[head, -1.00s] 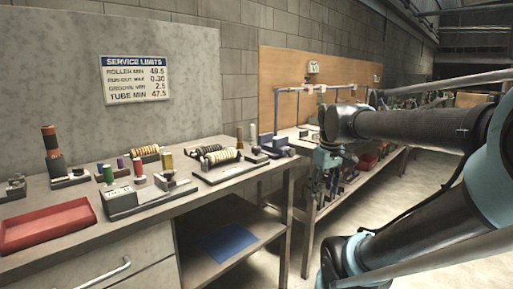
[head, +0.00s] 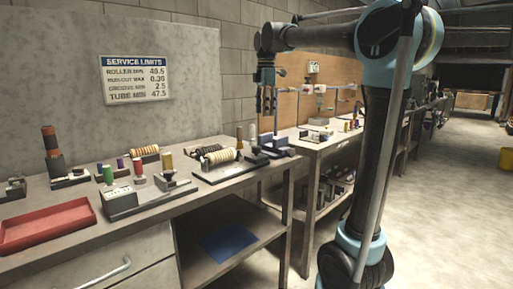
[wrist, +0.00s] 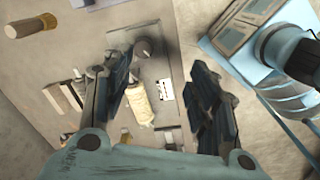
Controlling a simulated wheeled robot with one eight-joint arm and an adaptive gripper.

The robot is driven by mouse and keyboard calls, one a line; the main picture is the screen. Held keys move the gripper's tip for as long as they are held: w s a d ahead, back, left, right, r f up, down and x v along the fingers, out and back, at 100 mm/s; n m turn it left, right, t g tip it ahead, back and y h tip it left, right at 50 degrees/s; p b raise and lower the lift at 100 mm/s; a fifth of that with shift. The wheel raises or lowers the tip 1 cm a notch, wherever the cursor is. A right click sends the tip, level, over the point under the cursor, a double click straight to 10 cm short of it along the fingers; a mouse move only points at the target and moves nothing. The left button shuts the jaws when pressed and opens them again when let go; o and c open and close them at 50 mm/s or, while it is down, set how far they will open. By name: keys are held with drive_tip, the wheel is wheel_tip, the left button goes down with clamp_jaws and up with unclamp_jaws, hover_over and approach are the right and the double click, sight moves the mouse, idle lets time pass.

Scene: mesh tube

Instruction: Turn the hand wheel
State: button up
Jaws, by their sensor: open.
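I cannot single out the hand wheel with certainty. A roller fixture (head: 219,160) with pale ringed rollers on a dark plate stands at the right end of the near bench. In the wrist view a round dark grey knob or wheel (wrist: 149,47) and a cream roller (wrist: 139,104) sit on a plate with a small white label. My gripper (head: 267,108) points down, raised above the right end of the near bench, to the right of the fixture. In the wrist view my gripper (wrist: 165,78) has its dark fingers spread apart with nothing between them. The left finger partly hides the plate.
A purple stand (head: 278,146) is near my gripper. A second bench (head: 330,148) lies behind.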

sight(256, 146)
drive_tip(key=w+a+r+n, duration=0.2)
drive_tip(key=a, duration=0.2)
wheel_tip(256, 146, down, 18)
drive_tip(key=shift+s+d+r, duration=0.1)
drive_tip(key=shift+d+r, duration=0.05)
idle(0.4)
drive_tip(key=c, duration=1.1)
